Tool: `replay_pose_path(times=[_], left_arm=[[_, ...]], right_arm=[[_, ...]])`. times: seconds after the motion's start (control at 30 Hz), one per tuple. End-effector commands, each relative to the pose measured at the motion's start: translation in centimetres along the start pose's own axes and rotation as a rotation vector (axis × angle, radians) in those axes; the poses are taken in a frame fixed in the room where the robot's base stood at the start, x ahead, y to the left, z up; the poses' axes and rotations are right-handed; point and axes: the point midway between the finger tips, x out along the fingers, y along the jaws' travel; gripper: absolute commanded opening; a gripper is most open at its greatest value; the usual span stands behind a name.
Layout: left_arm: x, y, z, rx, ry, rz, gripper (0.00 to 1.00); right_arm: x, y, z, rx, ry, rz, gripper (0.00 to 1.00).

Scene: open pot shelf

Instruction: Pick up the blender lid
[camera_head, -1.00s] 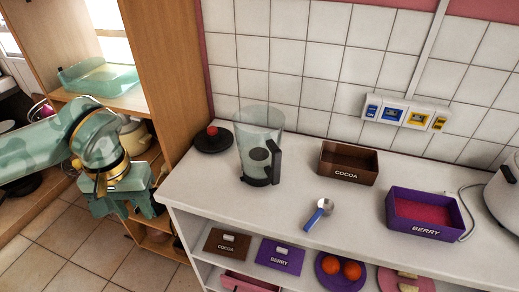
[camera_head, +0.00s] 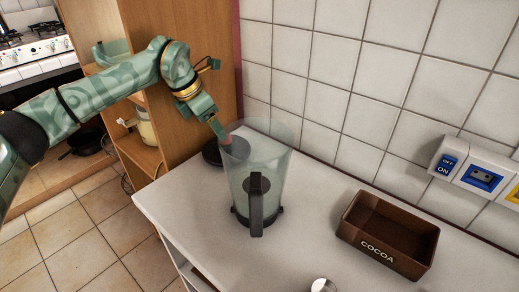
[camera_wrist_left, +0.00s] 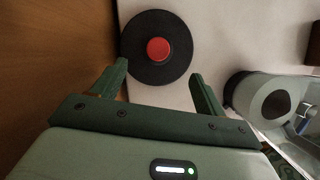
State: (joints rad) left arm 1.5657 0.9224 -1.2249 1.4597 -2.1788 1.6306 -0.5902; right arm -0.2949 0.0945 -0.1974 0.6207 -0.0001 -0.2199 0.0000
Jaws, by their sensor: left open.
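The blender lid (camera_wrist_left: 137,47) is a round black disc with a red knob, lying on the white counter. In the head view the lid (camera_head: 212,154) sits behind and left of the clear blender jug (camera_head: 262,180), partly hidden by the jug and my gripper. My left gripper (camera_head: 219,129) is just above the lid. In the left wrist view its two green fingers (camera_wrist_left: 160,77) are spread apart, with the lid and its knob beyond and between the fingertips. Nothing is held. My right gripper is not in view.
The jug stands close to the lid, and its base also shows in the left wrist view (camera_wrist_left: 250,92). A wooden cabinet wall (camera_head: 208,55) rises just left of the lid. A brown cocoa box (camera_head: 388,236) stands to the right on the counter (camera_head: 320,240).

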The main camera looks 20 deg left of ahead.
Motion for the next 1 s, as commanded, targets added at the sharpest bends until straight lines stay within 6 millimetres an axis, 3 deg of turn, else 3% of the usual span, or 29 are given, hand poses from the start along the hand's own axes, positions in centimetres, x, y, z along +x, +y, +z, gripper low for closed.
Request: replay_pose_path(times=[0.27, 0.6, 0.83, 0.87, 1.0], left_arm=[[2.6, 0.6, -0.1, -0.07, -0.006, 0.003, 0.73], [7.6, 0.7, -0.1, -0.067, -0.004, 0.001, 0.73], [7.5, 0.7, 0.0, -0.065, -0.008, 0.004, 0.73], [7.5, 0.7, 0.0, -0.065, -0.008, 0.004, 0.7], [7.5, 0.7, 0.0, -0.065, -0.008, 0.004, 0.31]], right_arm=[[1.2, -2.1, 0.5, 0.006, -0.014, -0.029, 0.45], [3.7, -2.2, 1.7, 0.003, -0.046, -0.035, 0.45], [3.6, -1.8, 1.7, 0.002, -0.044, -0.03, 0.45], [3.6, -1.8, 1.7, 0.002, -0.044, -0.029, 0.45], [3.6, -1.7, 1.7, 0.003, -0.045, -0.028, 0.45]])
